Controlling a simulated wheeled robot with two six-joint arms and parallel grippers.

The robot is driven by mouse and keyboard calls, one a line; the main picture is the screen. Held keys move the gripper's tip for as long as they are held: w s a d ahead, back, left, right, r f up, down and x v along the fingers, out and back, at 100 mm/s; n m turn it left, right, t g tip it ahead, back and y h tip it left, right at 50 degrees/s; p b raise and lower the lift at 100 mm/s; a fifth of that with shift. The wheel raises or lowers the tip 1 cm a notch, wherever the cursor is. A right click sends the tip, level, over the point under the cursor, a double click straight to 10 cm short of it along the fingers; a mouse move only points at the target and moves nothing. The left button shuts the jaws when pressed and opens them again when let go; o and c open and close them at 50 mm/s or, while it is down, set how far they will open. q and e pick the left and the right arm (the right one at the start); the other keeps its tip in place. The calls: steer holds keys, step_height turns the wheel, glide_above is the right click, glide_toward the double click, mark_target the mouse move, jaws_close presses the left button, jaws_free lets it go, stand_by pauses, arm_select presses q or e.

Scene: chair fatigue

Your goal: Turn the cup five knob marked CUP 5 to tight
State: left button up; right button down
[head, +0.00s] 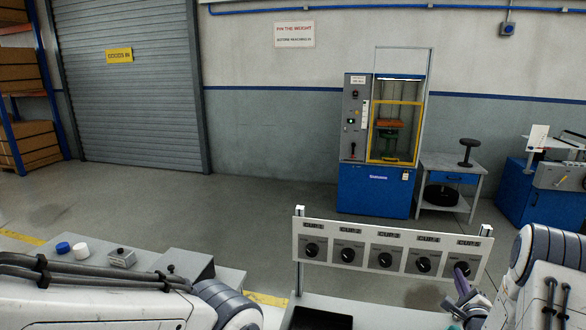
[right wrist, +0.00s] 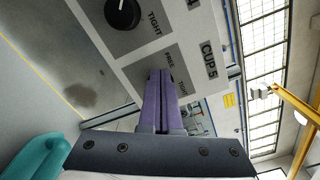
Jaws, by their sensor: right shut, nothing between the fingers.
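The white knob panel (head: 340,273) stands at the front right in the head view, with a row of black knobs. The CUP 5 knob sits on the rightmost grey plate and is mostly hidden behind my right gripper (head: 463,279). In the right wrist view, the CUP 5 label (right wrist: 209,61) and the FREE and TIGHT marks show around the purple fingers (right wrist: 161,97). The fingers are shut and empty, pointing at the CUP 5 plate. I cannot tell whether they touch the knob or where it points. My left gripper is out of view.
The neighbouring CUP 4 knob (head: 424,264) is close beside, and it also shows in the right wrist view (right wrist: 122,12). A black tray (head: 318,319) lies below the panel. A blue testing machine (head: 373,190) stands behind, with open floor between.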

steer(key=shift+x, duration=1)
steer(key=shift+d+f+b, duration=0.1)
steer(key=shift+d+b, duration=0.15)
steer(key=shift+b, duration=0.05)
steer(key=shift+s+d+b, duration=0.1)
steer(key=shift+d+b, duration=0.1)
steer(key=shift+b, duration=0.1)
steer(key=shift+a+r, duration=0.1)
steer(key=shift+r, duration=0.1)
steer(key=shift+a+r, duration=0.2)
steer(key=shift+a, duration=0.1)
steer(key=v, duration=0.5)
steer(key=shift+s+a+p, duration=0.15)
steer(key=shift+s+p, duration=0.2)
steer(key=shift+s, duration=0.05)
